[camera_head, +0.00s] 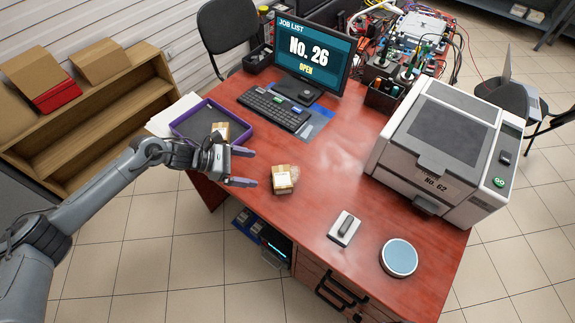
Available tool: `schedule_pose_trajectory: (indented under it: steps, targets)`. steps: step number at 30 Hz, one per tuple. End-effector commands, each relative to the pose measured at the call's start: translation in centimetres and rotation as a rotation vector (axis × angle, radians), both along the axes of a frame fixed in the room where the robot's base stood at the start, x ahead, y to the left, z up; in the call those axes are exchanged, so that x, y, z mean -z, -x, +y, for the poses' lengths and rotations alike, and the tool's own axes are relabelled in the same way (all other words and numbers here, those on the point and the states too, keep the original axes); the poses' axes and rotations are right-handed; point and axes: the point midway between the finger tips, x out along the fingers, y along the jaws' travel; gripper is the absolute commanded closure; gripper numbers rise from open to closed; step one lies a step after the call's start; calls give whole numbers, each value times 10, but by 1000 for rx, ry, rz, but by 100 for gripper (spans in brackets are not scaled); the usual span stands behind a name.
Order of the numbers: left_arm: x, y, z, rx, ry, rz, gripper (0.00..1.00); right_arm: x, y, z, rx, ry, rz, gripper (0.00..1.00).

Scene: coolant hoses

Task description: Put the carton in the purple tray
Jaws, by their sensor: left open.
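A small brown carton (282,180) with a white label sits on the red desk, near its front edge left of centre. The purple tray (173,127) lies at the desk's left end, with a dark floor. Another small tan box (220,128) shows at the tray's right side, partly hidden by my gripper. My left gripper (250,167) is open and empty. Its two fingers point right toward the carton, a short gap left of it. My arm and gripper cover the tray's front part. My right gripper is not in view.
A keyboard (273,107) and monitor (313,55) stand behind the carton. A large grey machine (436,150) fills the right side. A small switch-like device (345,228) and a round blue-topped disc (399,257) lie front right. The desk's middle (335,170) is clear.

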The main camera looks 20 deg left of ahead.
Motion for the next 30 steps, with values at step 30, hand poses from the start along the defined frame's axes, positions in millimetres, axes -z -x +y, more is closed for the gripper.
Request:
schedule_pose_trajectory:
  steps: [30]
  targets:
    - [58, -35, -77, 0, 3, -1, 0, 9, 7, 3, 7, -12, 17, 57]
